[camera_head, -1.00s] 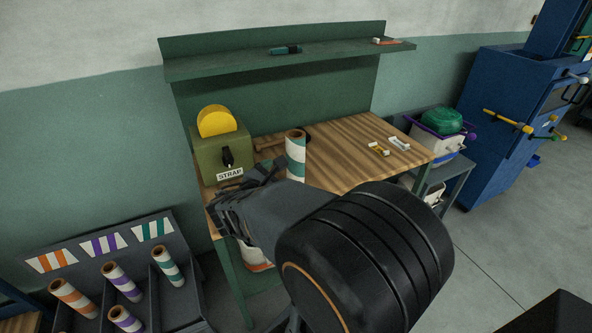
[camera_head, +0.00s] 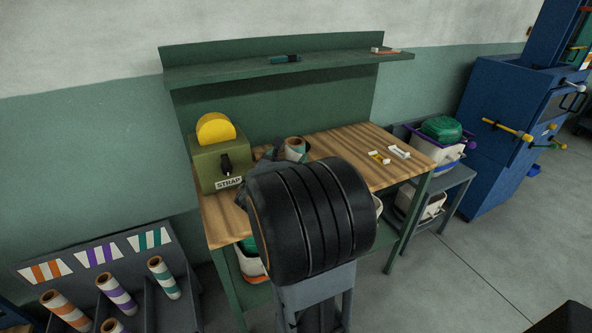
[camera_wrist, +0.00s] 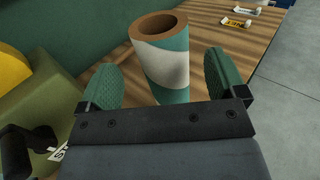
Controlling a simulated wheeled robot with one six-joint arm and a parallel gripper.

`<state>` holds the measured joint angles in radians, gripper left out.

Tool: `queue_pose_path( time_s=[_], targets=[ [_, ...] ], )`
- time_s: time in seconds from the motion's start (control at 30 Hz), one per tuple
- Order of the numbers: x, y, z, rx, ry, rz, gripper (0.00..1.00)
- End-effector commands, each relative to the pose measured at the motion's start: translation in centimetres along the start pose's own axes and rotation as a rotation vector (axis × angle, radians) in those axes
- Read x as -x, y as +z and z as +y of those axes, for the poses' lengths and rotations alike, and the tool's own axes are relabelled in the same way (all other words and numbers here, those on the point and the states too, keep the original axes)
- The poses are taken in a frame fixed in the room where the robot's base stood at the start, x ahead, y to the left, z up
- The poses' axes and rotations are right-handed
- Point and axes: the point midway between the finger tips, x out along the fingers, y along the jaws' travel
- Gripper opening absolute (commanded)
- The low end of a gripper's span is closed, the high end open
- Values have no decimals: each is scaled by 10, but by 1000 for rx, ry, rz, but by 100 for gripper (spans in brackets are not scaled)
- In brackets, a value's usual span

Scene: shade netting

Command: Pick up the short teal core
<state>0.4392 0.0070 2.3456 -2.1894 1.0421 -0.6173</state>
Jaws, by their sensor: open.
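A teal-and-white striped core (camera_wrist: 165,62) with a brown open end stands upright on the wooden bench. In the head view only the upper part of this core (camera_head: 295,147) shows behind my arm. My gripper (camera_wrist: 160,82) is open, with one green-padded finger at each side of the core in the wrist view. The lower part of the core is hidden behind the gripper body, and I cannot tell whether the fingers touch it. Another teal-and-white core (camera_head: 164,279) leans in the sorting rack at the lower left.
An olive strap box (camera_head: 222,166) with a yellow disc stands left of the core. The wooden bench (camera_head: 345,150) is mostly clear to the right, with two small clips (camera_head: 379,158). The rack (camera_head: 55,250) holds orange and purple cores. A green shelf (camera_head: 340,57) runs above.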

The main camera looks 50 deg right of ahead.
Motion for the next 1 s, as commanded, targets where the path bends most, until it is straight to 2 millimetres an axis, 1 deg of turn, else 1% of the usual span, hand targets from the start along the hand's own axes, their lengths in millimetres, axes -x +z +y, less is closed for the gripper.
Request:
queue_pose_path(
  time_s=[0.3,0.4,0.5,0.7,0.77,1.0],
  targets=[
    [-39,3,-4,0,-2,0,90],
    [-47,3,-4,0,-1,1,90],
    [-50,3,-3,0,1,0,90],
    [-51,3,-3,-1,1,0,90],
    [-51,3,-3,-1,1,0,86],
    [-50,3,-3,-1,1,0,63]
  ],
)
